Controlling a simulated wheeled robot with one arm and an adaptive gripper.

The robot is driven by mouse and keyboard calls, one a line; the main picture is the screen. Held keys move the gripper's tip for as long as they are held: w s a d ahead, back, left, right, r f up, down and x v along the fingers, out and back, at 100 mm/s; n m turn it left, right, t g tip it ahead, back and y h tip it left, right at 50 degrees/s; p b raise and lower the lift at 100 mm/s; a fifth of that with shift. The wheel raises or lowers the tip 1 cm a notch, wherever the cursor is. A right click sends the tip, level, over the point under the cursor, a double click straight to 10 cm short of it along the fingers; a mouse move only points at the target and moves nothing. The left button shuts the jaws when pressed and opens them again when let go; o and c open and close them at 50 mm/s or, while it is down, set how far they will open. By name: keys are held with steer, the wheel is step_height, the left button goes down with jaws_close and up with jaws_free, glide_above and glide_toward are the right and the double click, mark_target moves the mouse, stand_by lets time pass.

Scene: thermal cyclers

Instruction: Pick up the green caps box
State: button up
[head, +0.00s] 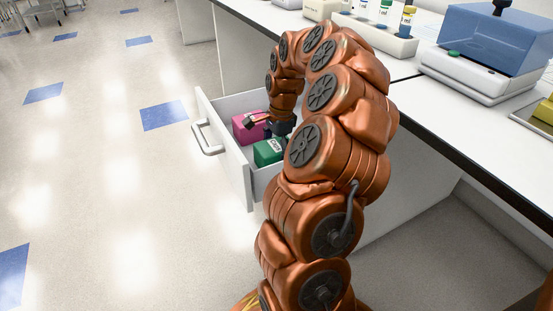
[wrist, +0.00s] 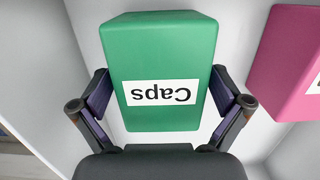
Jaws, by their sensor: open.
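The green caps box (wrist: 160,55) lies in an open white drawer, with a white "Caps" label that reads upside down in the wrist view. In the head view the green box (head: 268,152) is partly hidden by my arm. My gripper (wrist: 162,95) is open, with one finger at the box's left side and the other at its right side. The fingers straddle the box near its labelled end. I cannot tell whether they touch it. In the head view my gripper (head: 281,128) is inside the drawer area, over the boxes.
The drawer (head: 240,172) is pulled out from the white bench, its handle (head: 207,138) facing left. A pink box (wrist: 291,60) lies beside the green one, with a gap between. The bench top (head: 415,98) holds a blue-lidded device (head: 490,45).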

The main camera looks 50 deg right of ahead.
steer(key=shift+f, duration=0.1)
steer(key=shift+c, duration=0.3)
steer(key=c, duration=1.1)
